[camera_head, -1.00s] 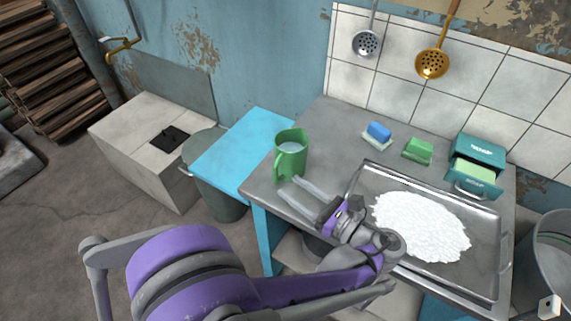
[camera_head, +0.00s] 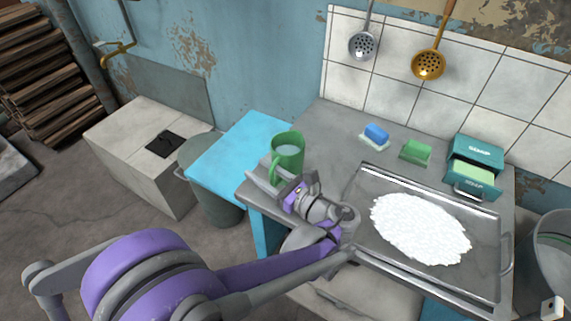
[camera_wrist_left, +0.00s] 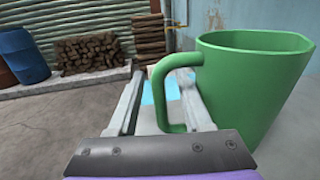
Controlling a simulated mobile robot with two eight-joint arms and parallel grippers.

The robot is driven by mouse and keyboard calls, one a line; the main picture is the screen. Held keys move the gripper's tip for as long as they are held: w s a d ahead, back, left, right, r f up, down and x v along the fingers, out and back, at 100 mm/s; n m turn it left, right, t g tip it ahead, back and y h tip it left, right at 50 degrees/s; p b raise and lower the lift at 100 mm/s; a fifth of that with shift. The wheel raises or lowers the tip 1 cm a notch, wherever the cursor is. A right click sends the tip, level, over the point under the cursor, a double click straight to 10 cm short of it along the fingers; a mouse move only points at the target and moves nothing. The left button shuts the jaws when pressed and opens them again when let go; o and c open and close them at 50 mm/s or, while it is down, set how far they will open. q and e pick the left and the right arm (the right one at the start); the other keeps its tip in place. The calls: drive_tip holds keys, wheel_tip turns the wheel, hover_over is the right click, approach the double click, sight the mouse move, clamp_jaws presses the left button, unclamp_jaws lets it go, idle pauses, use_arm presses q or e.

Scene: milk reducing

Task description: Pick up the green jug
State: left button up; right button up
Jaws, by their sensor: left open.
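In the left wrist view the jug (camera_wrist_left: 258,85) fills the right side. There the open fingers of my left gripper (camera_wrist_left: 161,75) straddle the upright bar of the handle, the right finger appearing in line with the handle's opening. The jaws are not closed on it, and I cannot tell whether they touch it. My right gripper is not in view.
A metal tray (camera_head: 364,244) of white powder lies on the counter (camera_head: 335,135) to the right. Blue and green sponges (camera_head: 415,151) and a teal soap box (camera_head: 474,165) are behind it. A blue table (camera_head: 235,150) adjoins the left. Two skimmers hang on the tiled wall.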

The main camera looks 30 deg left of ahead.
use_arm(q)
clamp_jaws()
idle(1.3)
